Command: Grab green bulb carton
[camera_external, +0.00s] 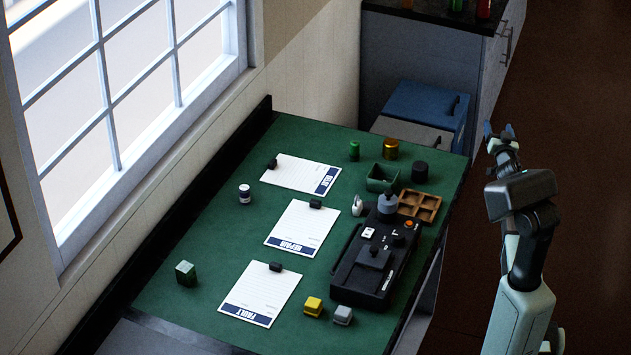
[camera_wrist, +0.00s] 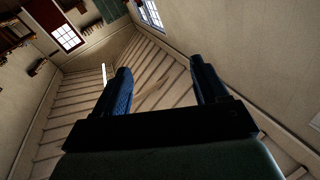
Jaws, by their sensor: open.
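A small green box (camera_external: 186,273), which looks like the green bulb carton, stands on the green table near its front left, left of the lowest paper sheet. Its label is too small to read. My gripper (camera_external: 498,131) is raised off the table's right side, far from the box. Its two blue fingers are apart with nothing between them, as the wrist view (camera_wrist: 162,80) also shows. The wrist view looks out into the room, and the box is not visible there.
On the green table (camera_external: 180,240) lie three paper sheets (camera_external: 303,228) with black clips. A black lever device (camera_external: 375,260) stands at right. A yellow box (camera_external: 313,306) and a grey box (camera_external: 342,315) sit at the front. A small jar (camera_external: 245,194) stands left of the sheets.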

